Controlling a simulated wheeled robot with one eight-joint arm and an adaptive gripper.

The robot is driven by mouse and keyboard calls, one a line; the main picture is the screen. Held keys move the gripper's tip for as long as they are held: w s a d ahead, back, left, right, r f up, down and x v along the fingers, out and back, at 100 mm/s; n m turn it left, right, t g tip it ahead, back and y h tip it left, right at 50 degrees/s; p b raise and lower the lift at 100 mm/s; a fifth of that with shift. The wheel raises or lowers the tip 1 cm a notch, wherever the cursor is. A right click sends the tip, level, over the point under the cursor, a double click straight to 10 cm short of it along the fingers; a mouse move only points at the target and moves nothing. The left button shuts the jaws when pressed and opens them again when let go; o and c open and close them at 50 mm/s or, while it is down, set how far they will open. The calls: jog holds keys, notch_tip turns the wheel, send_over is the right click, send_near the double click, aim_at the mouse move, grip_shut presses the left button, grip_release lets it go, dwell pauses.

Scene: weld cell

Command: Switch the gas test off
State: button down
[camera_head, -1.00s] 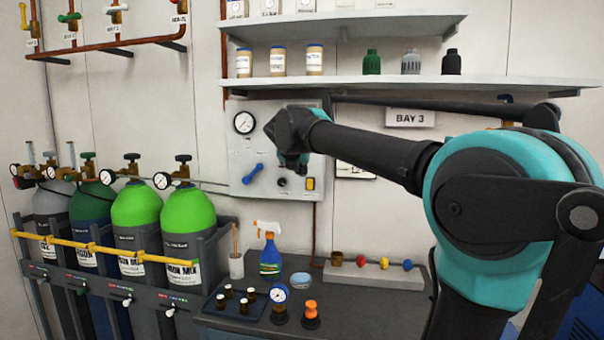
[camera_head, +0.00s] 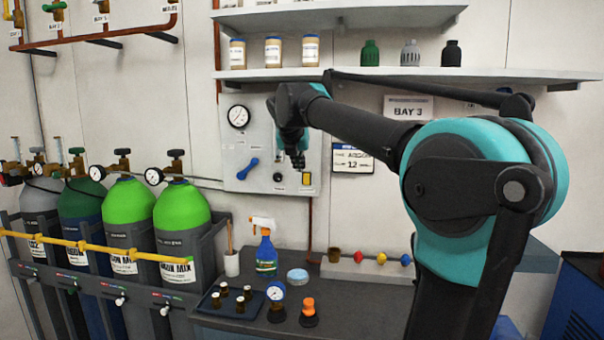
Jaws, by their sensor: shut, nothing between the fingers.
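The light grey gas panel (camera_head: 237,150) is on the back wall. It carries a round gauge (camera_head: 238,117) at its upper left, a blue lever handle (camera_head: 248,168) set at a slant, a small black knob (camera_head: 278,177) and a yellow-orange switch (camera_head: 307,180) at its lower right. Labels on the panel are too small to read. My gripper (camera_head: 298,163) is shut and empty, pointing down in front of the panel's right part, between the knob and the switch in the picture. I cannot tell whether it touches the panel. My arm hides the panel's upper right.
Gas cylinders (camera_head: 181,208) stand at left behind a yellow rail (camera_head: 100,248). The bench (camera_head: 350,310) below holds a spray bottle (camera_head: 265,252), a tray of small bottles (camera_head: 212,305), a gauge (camera_head: 276,293) and an orange-topped item (camera_head: 308,308). A shelf (camera_head: 400,74) is above.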

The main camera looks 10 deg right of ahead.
aim_at(306, 179)
jog(key=x, duration=0.7)
jog(key=w+r+x, duration=0.1)
jog(key=x, duration=0.3)
jog(key=shift+w+d, duration=0.1)
jog(key=shift+d, duration=0.15)
jog(key=shift+w+d+f, duration=0.1)
jog(key=shift+w+d, duration=0.1)
jog(key=shift+w, duration=0.5)
jog(key=shift+w+f+t, duration=0.1)
jog(key=shift+w+t, duration=0.05)
jog(key=shift+t, duration=0.25)
jog(key=shift+r, duration=0.85)
